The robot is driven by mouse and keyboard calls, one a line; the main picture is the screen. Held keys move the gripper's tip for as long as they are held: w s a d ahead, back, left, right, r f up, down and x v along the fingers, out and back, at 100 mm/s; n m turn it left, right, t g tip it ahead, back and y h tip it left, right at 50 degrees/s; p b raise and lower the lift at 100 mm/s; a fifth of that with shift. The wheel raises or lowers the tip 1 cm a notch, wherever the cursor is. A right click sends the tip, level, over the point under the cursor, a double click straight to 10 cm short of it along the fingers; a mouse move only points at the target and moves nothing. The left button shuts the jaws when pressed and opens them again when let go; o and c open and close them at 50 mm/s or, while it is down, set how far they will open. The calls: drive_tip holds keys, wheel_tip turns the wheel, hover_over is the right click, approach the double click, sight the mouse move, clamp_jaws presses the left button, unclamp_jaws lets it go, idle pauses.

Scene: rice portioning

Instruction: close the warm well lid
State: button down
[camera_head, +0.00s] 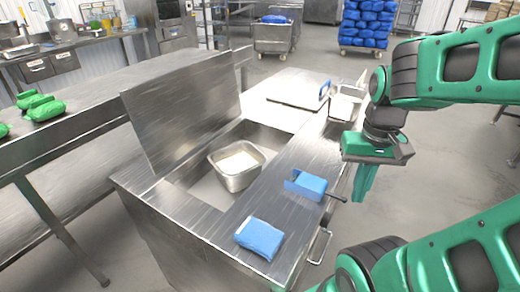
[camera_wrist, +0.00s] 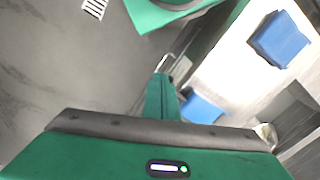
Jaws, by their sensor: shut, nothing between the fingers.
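The warm well lid (camera_head: 182,110) is a brushed metal panel standing open, tilted back along the left side of the well. The warm well (camera_head: 200,192) is a sunken opening in the steel counter. A metal pan (camera_head: 236,180) with white rice sits in it. My gripper (camera_head: 362,192) is shut and empty, pointing down beyond the counter's right edge, well apart from the lid. The gripper's green fingers (camera_wrist: 162,97) also show in the wrist view; the lid is not seen there.
On the counter lie a blue packet (camera_head: 260,238) and a blue scoop-like tool (camera_head: 307,185) with a dark handle. A second, flat metal lid (camera_head: 298,90) lies farther back. A steel table (camera_head: 75,118) with green bags stands at left. Floor right of the counter is clear.

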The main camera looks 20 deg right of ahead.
drive_tip(key=w+r+n, duration=0.3)
drive_tip(key=w+r, duration=0.9)
drive_tip(key=w, duration=0.4)
drive_tip(key=w+a+r+n+t, duration=0.1)
drive_tip(key=w+a+r+n, duration=0.1)
drive_tip(key=w+a+r, duration=0.45)
drive_tip(key=w+a+r+n, duration=0.1)
drive_tip(key=w+a+r, duration=0.15)
drive_tip(key=w, duration=0.65)
drive_tip(key=w+a+r+n, duration=0.25)
drive_tip(key=w+a, duration=0.25)
drive_tip(key=a, duration=0.5)
drive_tip(key=w+a+r+n+t+y, duration=0.1)
drive_tip(key=w+a+r+n, duration=0.3)
drive_tip(key=a, duration=0.6)
drive_tip(key=w+a+r+n, duration=0.1)
drive_tip(key=w+a+r, duration=0.1)
drive_tip(key=w+a, duration=0.6)
drive_tip(key=s+f, duration=0.3)
drive_tip(key=f, duration=0.6)
drive_tip(key=shift+s+a, duration=0.2)
drive_tip(key=shift+a, duration=0.1)
drive_tip(key=shift+s+a+f, duration=0.1)
drive_tip(key=shift+s, duration=0.05)
